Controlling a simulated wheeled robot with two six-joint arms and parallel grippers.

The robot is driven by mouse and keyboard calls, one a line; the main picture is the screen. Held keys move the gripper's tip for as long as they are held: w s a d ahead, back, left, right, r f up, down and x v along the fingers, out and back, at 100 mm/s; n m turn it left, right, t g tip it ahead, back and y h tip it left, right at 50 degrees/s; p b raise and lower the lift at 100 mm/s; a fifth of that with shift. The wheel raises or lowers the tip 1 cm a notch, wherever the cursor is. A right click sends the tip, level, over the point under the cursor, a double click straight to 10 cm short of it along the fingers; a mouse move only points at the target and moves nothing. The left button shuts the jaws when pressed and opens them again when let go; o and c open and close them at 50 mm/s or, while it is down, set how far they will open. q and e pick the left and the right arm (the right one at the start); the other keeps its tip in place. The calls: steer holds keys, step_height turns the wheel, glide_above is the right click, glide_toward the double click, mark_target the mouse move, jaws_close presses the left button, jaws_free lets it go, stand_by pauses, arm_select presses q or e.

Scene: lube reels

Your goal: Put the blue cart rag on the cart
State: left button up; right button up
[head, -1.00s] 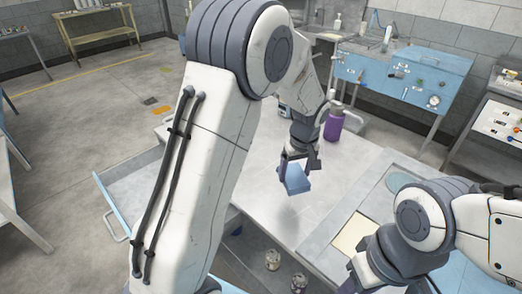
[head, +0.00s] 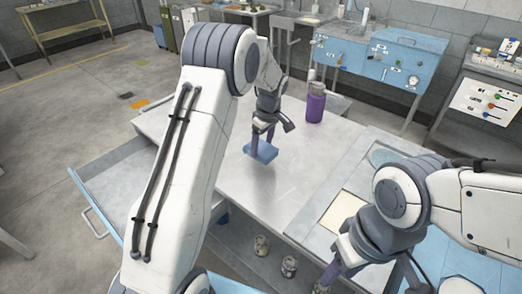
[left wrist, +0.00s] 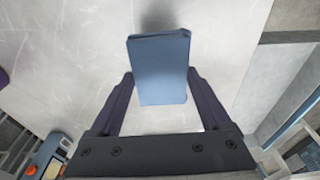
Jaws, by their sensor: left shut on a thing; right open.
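My left gripper (head: 262,138) is shut on the blue cart rag (head: 260,152), a flat folded block, over the bare steel top of the table-like unit (head: 245,187). In the left wrist view, the rag (left wrist: 162,70) sits between the two dark fingers and extends beyond their tips. I cannot tell whether the rag touches the steel top or hangs just above it. My right gripper (head: 328,276) is open and low at the bottom of the head view, near the front edge; its fingertips are partly hidden. Which unit is the cart is not clear.
A purple bottle (head: 315,107) stands behind the rag to the right. An open drawer (head: 115,190) juts out at the left. Small cans (head: 289,266) are below the front edge. A blue cabinet (head: 395,62) stands at the back. The steel around the rag is clear.

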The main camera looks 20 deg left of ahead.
mark_target(262, 147)
arm_select(q)
steer(key=shift+w+a+f, duration=0.1)
steer(key=shift+a+f, duration=0.1)
step_height(262, 147, down, 3)
steer(key=shift+f+p, duration=0.15)
steer(key=shift+p, duration=0.4)
steer(key=shift+f, duration=0.25)
steer(key=shift+f, duration=0.2)
steer(key=o, duration=1.2)
steer(key=shift+c, duration=0.2)
steer(key=shift+r, duration=0.1)
